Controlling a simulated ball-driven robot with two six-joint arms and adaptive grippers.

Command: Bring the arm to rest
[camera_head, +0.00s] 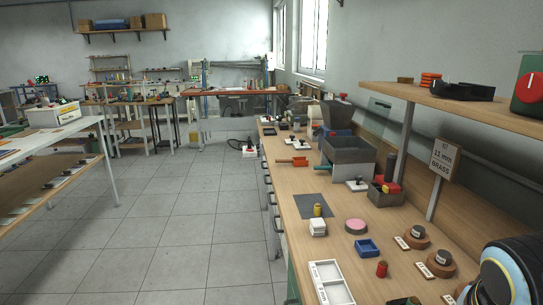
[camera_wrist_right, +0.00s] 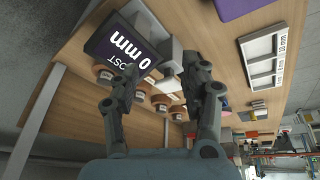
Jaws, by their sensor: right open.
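My right arm (camera_head: 510,272) shows in the head view only as a rounded dark and pale-blue link at the lower right corner, over the workbench. Its gripper is out of that view. In the right wrist view my right gripper (camera_wrist_right: 163,72) has its two grey fingers spread apart, with nothing held between them. Beyond the fingers are a dark sign (camera_wrist_right: 118,42) reading "0 mm" and "POST" and a grey block. I cannot tell how far the fingers are from these. My left arm and gripper are not in view.
The tiled floor (camera_head: 190,220) left of the bench is clear.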

